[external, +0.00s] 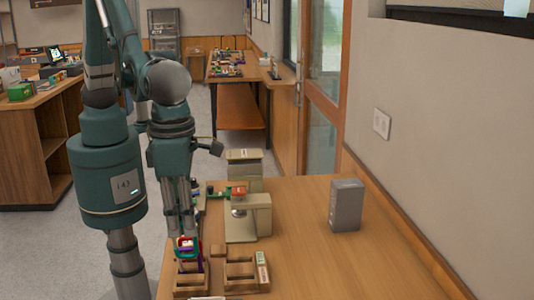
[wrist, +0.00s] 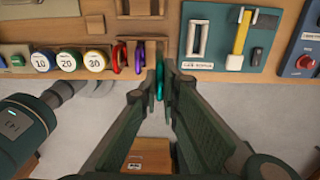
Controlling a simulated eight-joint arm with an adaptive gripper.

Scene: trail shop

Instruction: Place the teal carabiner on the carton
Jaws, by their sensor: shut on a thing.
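The teal carabiner (wrist: 159,78) is held between the fingertips of my gripper (wrist: 162,70) in the wrist view. My gripper (external: 187,235) also shows in the external view, pointing down over the left edge of the counter, above a wooden rack (external: 192,284). Red (wrist: 115,58) and purple (wrist: 139,54) carabiners hang at the rack, just left of the teal one in the wrist view. A brown box with a small white label, apparently the carton (wrist: 150,152), shows low between my fingers. I cannot make it out in the external view.
Round pieces marked 10, 20 and 30 (wrist: 69,60) stand left of the rack in the wrist view. A teal board (wrist: 205,60) with tools lies right. Beige equipment (external: 240,226) stands behind the rack, a grey box (external: 345,206) further right. The counter's right side is clear.

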